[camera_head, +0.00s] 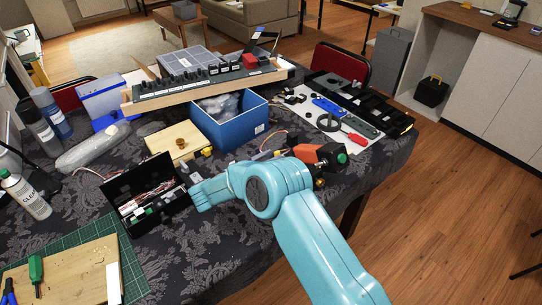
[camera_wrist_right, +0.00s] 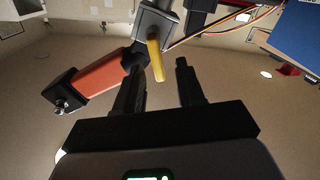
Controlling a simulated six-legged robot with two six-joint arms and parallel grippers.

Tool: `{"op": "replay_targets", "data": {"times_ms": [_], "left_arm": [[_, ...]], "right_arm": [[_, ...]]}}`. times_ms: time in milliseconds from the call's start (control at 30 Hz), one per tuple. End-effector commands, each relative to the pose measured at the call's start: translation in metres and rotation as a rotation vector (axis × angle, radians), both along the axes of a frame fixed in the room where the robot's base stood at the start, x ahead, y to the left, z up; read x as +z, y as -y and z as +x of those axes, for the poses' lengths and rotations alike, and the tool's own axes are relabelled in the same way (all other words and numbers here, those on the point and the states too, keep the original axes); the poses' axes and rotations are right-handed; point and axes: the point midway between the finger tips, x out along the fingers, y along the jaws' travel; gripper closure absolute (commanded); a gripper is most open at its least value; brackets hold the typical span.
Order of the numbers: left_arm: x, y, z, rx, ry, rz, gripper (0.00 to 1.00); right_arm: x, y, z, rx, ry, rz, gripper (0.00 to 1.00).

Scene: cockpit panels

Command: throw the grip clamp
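An orange-red and black handle, which looks like the grip clamp (camera_wrist_right: 98,84), stands out in the right wrist view, joined to a grey block with a short yellow lever (camera_wrist_right: 155,62). An orange and black body, likely the same clamp (camera_head: 308,152), shows just behind my right arm in the head view. My right gripper (camera_wrist_right: 160,68) has its two black fingers apart, one each side of the yellow lever; I cannot tell whether they touch it. My teal right arm hides its fingers in the head view. My left gripper is out of view.
A blue bin (camera_head: 232,133), a black open case (camera_head: 147,205), a wooden board (camera_head: 180,138) and loose wires crowd the dark patterned tablecloth around the arm. A white panel with tools (camera_head: 320,120) lies at the right. Floor is clear beyond the table's right edge.

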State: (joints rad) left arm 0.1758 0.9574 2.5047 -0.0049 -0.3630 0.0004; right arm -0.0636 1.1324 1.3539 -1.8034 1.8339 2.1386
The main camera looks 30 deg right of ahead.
Motion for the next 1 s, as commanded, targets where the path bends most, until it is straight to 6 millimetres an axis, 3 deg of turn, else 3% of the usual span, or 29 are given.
{"op": "replay_targets", "data": {"times_ms": [333,367,467,500,767,1000], "left_arm": [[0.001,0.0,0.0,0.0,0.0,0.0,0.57],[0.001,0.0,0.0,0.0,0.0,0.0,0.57],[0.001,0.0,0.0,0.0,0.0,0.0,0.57],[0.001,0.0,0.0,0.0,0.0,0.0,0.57],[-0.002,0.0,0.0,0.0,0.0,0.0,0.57],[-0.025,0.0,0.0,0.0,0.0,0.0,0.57]], "right_arm": [[0.0,0.006,0.001,0.001,0.0,0.0,0.62],[0.0,0.006,0.001,0.001,0.0,0.0,0.65],[0.0,0.006,0.001,0.001,0.0,0.0,0.97],[0.0,0.006,0.001,0.001,0.0,0.0,1.0],[-0.001,0.006,0.001,0.001,-0.011,-0.001,1.0],[-0.007,0.005,0.004,0.001,-0.097,-0.007,1.0]]}}
